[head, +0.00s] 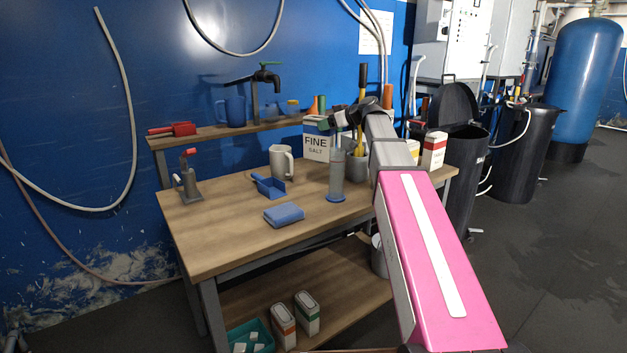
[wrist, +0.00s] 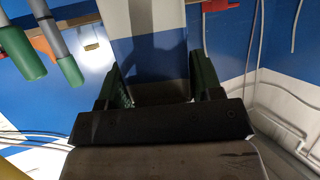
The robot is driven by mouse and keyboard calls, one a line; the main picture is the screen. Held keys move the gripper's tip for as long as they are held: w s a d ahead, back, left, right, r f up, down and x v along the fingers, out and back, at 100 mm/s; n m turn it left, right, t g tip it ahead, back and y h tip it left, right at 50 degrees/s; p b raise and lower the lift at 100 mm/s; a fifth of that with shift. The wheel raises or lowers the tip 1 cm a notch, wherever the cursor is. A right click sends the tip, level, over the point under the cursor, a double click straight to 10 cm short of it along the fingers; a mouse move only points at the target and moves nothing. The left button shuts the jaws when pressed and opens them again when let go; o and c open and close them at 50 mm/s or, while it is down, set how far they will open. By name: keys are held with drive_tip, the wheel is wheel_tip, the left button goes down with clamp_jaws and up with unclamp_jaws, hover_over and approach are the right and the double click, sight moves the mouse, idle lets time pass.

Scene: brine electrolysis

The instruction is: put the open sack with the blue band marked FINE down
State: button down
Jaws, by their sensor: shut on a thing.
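The white sack with the blue band marked FINE SALT (head: 316,146) is upright at the back of the wooden bench (head: 222,236), just in front of the raised shelf. My gripper (head: 331,123) is shut on its upper part from the right. In the wrist view the sack (wrist: 147,22) is between the two green fingers of my gripper (wrist: 150,80), its pale face and dark blue band showing. I cannot tell whether the sack's base touches the bench top. Its opening is not clear in either view.
A red-banded sack (head: 434,150) is at the right end. The bench's left front is clear. Black bins (head: 527,150) stand right.

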sight(328, 150)
drive_tip(key=shift+d+f, duration=0.15)
drive_tip(key=shift+f, duration=5.05)
drive_tip(key=c, duration=0.6)
unclamp_jaws()
drive_tip(key=shift+o, duration=0.2)
drive_tip(key=v, duration=1.2)
